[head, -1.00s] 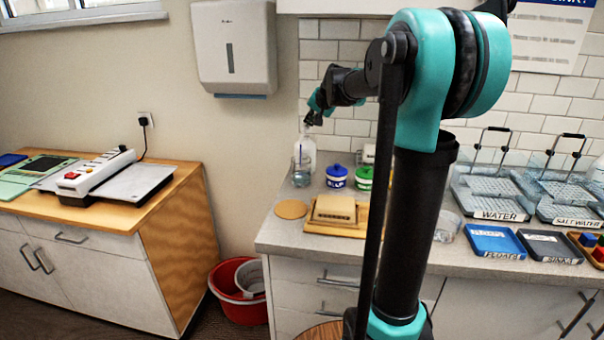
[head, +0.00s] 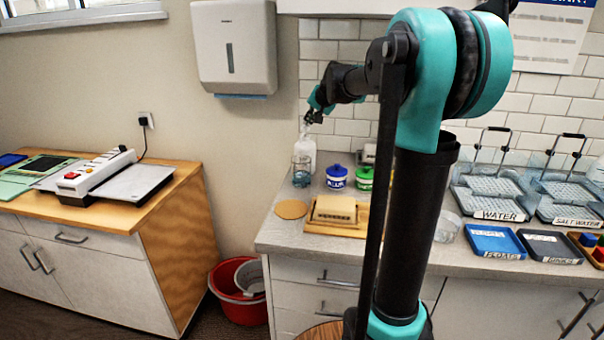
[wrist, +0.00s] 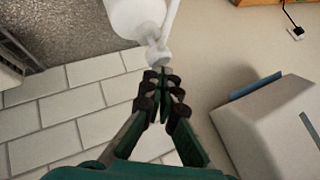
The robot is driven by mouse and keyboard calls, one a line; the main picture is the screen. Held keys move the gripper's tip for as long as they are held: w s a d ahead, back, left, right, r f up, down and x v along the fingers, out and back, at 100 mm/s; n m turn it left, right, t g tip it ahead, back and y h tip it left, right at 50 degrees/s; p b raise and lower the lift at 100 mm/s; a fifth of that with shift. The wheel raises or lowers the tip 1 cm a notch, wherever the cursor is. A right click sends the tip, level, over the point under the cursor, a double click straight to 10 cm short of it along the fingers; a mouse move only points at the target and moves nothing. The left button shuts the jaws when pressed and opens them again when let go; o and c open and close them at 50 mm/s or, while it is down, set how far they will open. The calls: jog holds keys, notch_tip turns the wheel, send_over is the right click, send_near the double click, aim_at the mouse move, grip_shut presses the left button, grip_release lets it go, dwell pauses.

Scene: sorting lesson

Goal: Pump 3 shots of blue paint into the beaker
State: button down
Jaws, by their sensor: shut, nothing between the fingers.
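A white pump bottle (head: 309,148) stands upright at the back left of the counter, and its pump head (wrist: 157,52) shows in the wrist view. A clear beaker (head: 301,172) stands in front of the bottle, with something bluish low inside it; the level is too small to read. My gripper (head: 311,117) is at the top of the bottle in the head view. In the wrist view my gripper (wrist: 163,80) is shut and empty, with its fingertips close to the pump head; I cannot tell whether they touch.
A blue-lidded jar (head: 337,177) and a green-lidded jar (head: 364,178) stand right of the beaker. A cork-coloured disc (head: 291,209) and a wooden board (head: 333,230) lie in front. A paper towel dispenser (head: 235,45) hangs on the wall to the left.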

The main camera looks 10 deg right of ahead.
jog(key=shift+r, duration=2.95)
jog(key=shift+r, duration=0.1)
